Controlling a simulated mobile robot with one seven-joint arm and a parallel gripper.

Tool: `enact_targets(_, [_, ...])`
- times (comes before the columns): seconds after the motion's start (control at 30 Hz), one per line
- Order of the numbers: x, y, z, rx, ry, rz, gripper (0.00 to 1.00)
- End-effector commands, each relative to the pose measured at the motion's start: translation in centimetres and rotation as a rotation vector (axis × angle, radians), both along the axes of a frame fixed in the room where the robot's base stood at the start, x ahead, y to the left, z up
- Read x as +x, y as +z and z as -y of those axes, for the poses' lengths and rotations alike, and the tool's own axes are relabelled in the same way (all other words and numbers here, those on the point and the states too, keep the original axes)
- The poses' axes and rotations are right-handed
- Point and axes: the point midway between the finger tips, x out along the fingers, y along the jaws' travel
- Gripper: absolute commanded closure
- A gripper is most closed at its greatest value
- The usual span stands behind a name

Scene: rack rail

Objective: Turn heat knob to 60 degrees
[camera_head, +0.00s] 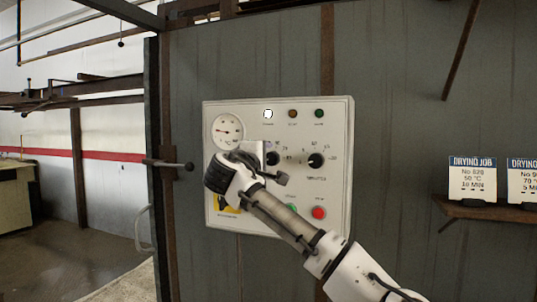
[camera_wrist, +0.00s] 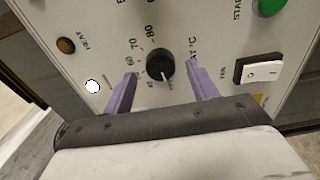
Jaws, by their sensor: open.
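The heat knob (camera_wrist: 160,64) is a round black dial in the wrist view, with a white pointer line aimed toward the bottom of that picture. Numbers, including 70 and 80, and a °C mark stand around it; the small print at the pointer is too blurred to read. My gripper (camera_wrist: 161,88) is open, its two purple fingers on either side of the knob with visible gaps. In the head view my gripper (camera_head: 264,150) is in front of the control panel (camera_head: 340,120). There the knob (camera_head: 273,159) is partly hidden by my gripper.
A second black knob (camera_head: 316,160) is close to the right. A gauge (camera_head: 228,131), lamps, a green button (camera_head: 291,208) and a red button (camera_head: 318,213) share the panel. A lever handle (camera_head: 178,165) protrudes at left. Job cards (camera_head: 473,179) stand on a right-hand shelf (camera_head: 490,212).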

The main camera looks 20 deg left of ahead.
Motion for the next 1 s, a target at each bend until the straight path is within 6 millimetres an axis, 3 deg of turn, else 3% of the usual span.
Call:
enact_targets(0.2, [1.7,0.0,0.0,0.000,0.001,0.000,0.42])
enact_targets(0.5, [1.8,-0.1,0.0,0.000,0.002,0.000,0.43])
enact_targets(0.83, [1.8,0.0,0.0,0.000,0.002,0.000,0.86])
enact_targets(1.0, [1.8,-0.1,0.0,0.008,0.002,0.000,0.86])
